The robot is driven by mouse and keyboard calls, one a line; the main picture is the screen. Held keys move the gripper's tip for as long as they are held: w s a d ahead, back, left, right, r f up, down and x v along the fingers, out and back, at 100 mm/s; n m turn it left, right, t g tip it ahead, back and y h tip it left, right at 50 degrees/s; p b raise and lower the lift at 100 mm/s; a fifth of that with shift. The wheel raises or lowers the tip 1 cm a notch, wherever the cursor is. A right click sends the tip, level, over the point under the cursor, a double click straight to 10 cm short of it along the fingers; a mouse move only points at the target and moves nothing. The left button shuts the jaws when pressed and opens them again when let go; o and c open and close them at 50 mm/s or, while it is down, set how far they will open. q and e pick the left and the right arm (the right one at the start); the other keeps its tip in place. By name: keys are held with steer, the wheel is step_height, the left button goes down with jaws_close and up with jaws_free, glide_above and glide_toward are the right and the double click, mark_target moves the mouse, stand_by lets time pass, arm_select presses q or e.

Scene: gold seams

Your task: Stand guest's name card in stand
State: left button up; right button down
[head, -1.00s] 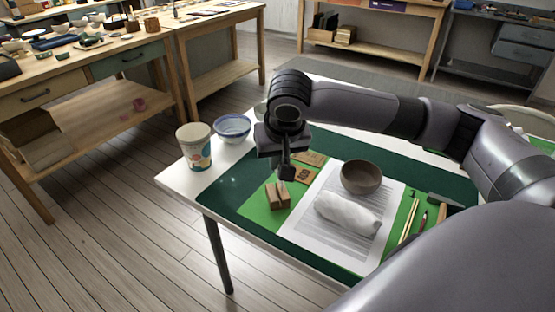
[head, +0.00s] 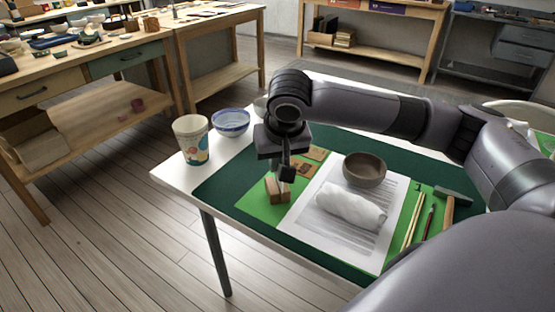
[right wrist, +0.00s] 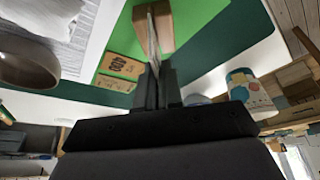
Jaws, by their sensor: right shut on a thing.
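The small wooden stand (head: 272,192) is on the bright green mat on the near left of the table. My right gripper (head: 286,176) is directly over it, pointing down. In the right wrist view its fingers (right wrist: 158,88) are shut on a thin pale card (right wrist: 152,42), seen edge-on. The card lines up with the gap in the stand (right wrist: 166,28), with wood on both sides of it. I cannot tell how deep it sits or whether it touches the slot. The card's face is hidden. My left gripper is not in view.
Wooden plaques (head: 305,169) lie just behind the stand. To the right are a white sheet with a rolled white cloth (head: 351,206), a brown bowl (head: 365,168), chopsticks (head: 412,222) and a hammer (head: 451,202). A paper cup (head: 191,140) and blue-white bowl (head: 231,122) stand at the left edge.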

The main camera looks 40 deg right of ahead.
steer(key=shift+f, duration=0.65)
steer(key=shift+f+b, duration=0.35)
steer(key=shift+f, duration=0.4)
steer(key=c, duration=1.2)
jaws_free()
